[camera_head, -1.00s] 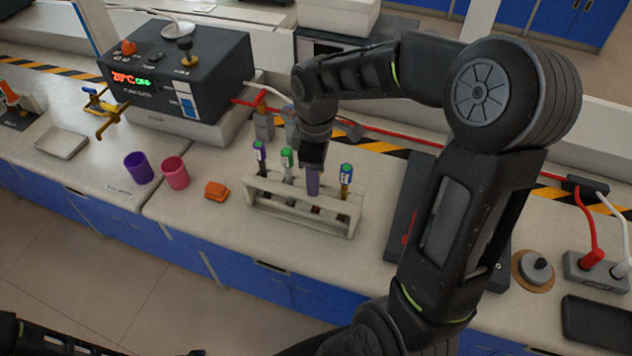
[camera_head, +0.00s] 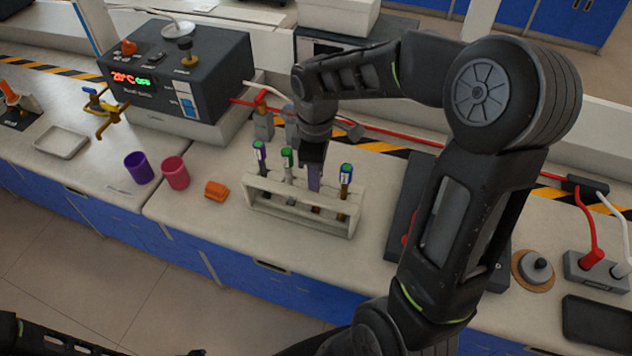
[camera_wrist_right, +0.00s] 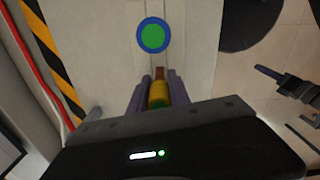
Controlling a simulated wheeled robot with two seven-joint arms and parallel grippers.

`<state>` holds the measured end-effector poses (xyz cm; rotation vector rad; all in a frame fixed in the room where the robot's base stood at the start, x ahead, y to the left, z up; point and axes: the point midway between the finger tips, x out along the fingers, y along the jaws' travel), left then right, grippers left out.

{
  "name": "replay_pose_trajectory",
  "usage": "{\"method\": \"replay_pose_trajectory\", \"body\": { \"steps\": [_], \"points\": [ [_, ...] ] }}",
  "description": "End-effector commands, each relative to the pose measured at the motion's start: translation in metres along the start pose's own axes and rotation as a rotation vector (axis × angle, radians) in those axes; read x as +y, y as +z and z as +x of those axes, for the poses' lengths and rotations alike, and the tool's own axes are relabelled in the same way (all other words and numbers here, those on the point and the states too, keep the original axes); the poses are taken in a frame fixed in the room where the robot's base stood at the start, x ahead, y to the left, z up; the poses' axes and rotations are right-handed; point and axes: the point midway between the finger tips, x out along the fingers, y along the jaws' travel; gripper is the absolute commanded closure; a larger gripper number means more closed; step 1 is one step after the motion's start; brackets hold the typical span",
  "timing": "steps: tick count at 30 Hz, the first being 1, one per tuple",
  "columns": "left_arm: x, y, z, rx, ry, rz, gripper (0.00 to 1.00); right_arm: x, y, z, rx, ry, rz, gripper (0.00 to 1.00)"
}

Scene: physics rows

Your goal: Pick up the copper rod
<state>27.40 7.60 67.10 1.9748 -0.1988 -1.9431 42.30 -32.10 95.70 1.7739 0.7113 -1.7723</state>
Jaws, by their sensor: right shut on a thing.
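My right gripper (camera_head: 314,188) points down over the third slot of the white rack (camera_head: 300,217). Its two purple-grey fingers (camera_wrist_right: 158,92) show in the right wrist view, shut on an upright piece with a yellow and green upper part. A reddish-brown lower part, which looks like the copper rod (camera_head: 316,209), shows in the rack below the fingers. The fingers hide much of it, and it appears to still stand in the rack. Of my left arm, only dark parts show at the lower left; a dark piece over the floor in the right wrist view may be its gripper.
Capped tubes with purple (camera_head: 259,146), green (camera_head: 287,154) and blue (camera_head: 346,170) tops stand in the same rack, close to the gripper. An orange block (camera_head: 216,190), a pink cup (camera_head: 175,173) and a purple cup (camera_head: 139,168) stand left. A heater box (camera_head: 178,80) stands behind.

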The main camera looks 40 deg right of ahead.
Motion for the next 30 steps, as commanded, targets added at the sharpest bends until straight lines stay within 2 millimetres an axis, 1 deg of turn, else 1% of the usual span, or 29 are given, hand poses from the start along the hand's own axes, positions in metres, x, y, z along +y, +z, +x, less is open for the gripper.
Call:
{"method": "replay_pose_trajectory", "body": {
  "steps": [11,17,23,26,30],
  "points": [
    [0.000,0.000,0.000,0.000,0.000,0.000,0.64,0.001,0.000,-0.001,0.001,0.002,0.000,1.00],
    [0.000,0.000,0.001,0.000,0.000,0.000,0.64,0.001,-0.001,-0.011,0.002,0.004,0.000,1.00],
    [-0.001,0.000,0.003,0.001,0.001,0.001,0.64,0.001,-0.001,-0.034,0.004,0.005,0.001,1.00],
    [-0.001,-0.001,0.004,0.001,0.001,0.001,0.64,0.002,-0.001,-0.050,0.004,0.005,0.001,1.00],
    [-0.001,-0.001,0.005,0.002,0.002,0.001,0.64,0.001,-0.001,-0.076,0.003,0.006,-0.001,1.00]
  ]
}}
